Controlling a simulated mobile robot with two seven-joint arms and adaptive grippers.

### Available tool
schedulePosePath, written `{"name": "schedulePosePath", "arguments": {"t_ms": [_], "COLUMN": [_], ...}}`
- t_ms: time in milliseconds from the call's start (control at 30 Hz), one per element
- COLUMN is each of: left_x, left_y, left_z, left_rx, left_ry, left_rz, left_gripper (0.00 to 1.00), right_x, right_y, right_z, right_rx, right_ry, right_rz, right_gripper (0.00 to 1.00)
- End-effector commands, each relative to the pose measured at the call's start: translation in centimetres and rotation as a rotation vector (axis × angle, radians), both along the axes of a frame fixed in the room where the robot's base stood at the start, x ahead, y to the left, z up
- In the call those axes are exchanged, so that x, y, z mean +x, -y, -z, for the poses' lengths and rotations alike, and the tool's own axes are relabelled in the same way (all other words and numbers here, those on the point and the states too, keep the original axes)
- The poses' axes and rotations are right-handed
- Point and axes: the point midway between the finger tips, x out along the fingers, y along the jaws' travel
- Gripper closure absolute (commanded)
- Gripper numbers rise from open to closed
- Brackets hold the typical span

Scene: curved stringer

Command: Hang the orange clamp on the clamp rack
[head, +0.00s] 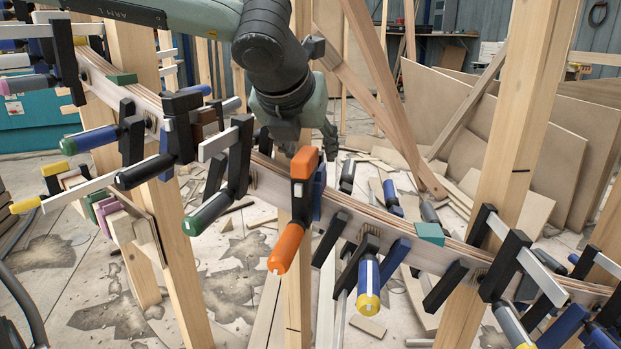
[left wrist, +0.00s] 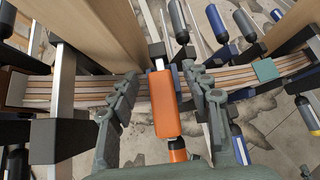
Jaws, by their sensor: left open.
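The orange clamp (head: 287,245) sits on the curved laminated stringer (head: 345,208), its orange handle hanging at the front. In the left wrist view its orange body (left wrist: 164,103) lies between the fingers. My left gripper (left wrist: 160,82) is open, with one finger on each side of the clamp and visible gaps beside it. In the head view my left gripper (head: 308,128) comes down from above, behind the clamp, which partly hides it. A short wooden bar with several clamps (head: 125,225) at the left may be the clamp rack; I cannot tell for sure. My right gripper is not in view.
Several other clamps crowd the stringer, including a green-handled one (head: 208,213) left of the orange clamp and a blue-yellow one (head: 368,287) right of it. Wooden posts (head: 510,140) stand along the stringer. Boards and scraps litter the floor behind.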

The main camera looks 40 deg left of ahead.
Motion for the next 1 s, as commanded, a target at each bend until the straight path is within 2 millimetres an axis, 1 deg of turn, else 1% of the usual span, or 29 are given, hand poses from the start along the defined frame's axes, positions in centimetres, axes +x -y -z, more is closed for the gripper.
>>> {"name": "schedulePosePath", "arguments": {"t_ms": [33, 400, 433, 1000], "left_x": [0.0, -0.02, -0.02, 0.05], "left_y": [0.0, 0.02, 0.02, 0.02], "left_z": [-0.01, -0.04, -0.04, -0.37], "left_rx": [0.0, -0.001, -0.001, -0.001], "left_ry": [0.0, 0.0, 0.0, 0.004], "left_rz": [0.0, 0.001, 0.001, 0.001], "left_gripper": [0.52, 0.98, 1.0, 1.0], "right_x": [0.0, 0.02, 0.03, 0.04], "right_y": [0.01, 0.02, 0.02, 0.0], "right_z": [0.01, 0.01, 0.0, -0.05], "right_rx": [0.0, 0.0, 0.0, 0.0], "right_ry": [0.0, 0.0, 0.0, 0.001], "right_rz": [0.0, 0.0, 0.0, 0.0], "right_gripper": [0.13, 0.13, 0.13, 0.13]}}
